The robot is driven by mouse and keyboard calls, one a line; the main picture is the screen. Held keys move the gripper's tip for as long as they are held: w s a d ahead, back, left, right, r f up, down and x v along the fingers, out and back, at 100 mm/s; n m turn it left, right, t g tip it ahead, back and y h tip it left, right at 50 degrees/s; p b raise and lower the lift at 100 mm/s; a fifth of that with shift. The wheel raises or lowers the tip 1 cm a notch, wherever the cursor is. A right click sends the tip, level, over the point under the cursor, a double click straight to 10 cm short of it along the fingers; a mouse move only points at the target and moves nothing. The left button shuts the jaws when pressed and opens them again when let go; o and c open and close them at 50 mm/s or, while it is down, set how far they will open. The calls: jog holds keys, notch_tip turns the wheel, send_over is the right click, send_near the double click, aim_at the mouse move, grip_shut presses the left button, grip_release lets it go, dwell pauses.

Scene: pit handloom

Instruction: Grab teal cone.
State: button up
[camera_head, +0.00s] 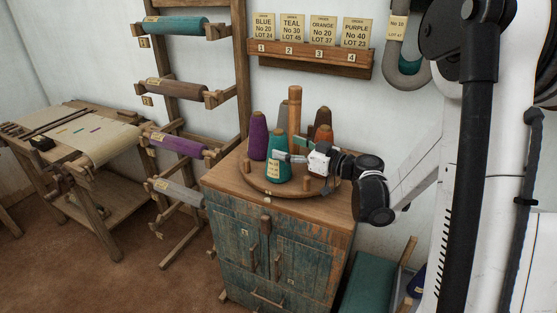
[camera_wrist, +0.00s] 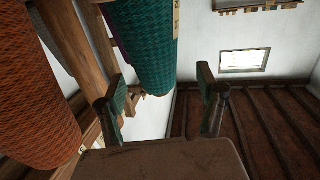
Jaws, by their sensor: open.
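The teal cone (camera_head: 278,168) stands upright on the round wooden board on the cabinet, with a pale label on its front. My gripper (camera_head: 284,157) reaches in from the right at the cone's upper half. In the wrist view the teal cone (camera_wrist: 148,45) appears large between the two open fingers of my gripper (camera_wrist: 162,82), closer to the left finger. Its label shows at its right edge. The jaws are open and hold nothing. Whether a finger touches the cone I cannot tell.
The round board (camera_head: 257,184) also bears a purple cone (camera_head: 257,136), a wooden post (camera_head: 295,115) and orange-brown cones (camera_head: 323,118) behind my gripper. An orange cone (camera_wrist: 35,90) is close at left in the wrist view. The cabinet top (camera_head: 225,178) is clear at its left front.

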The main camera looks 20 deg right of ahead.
jog(key=x, duration=0.4)
jog(key=shift+w+d, duration=0.1)
jog(key=shift+w, duration=0.25)
jog(key=shift+c, duration=0.5)
grip_shut()
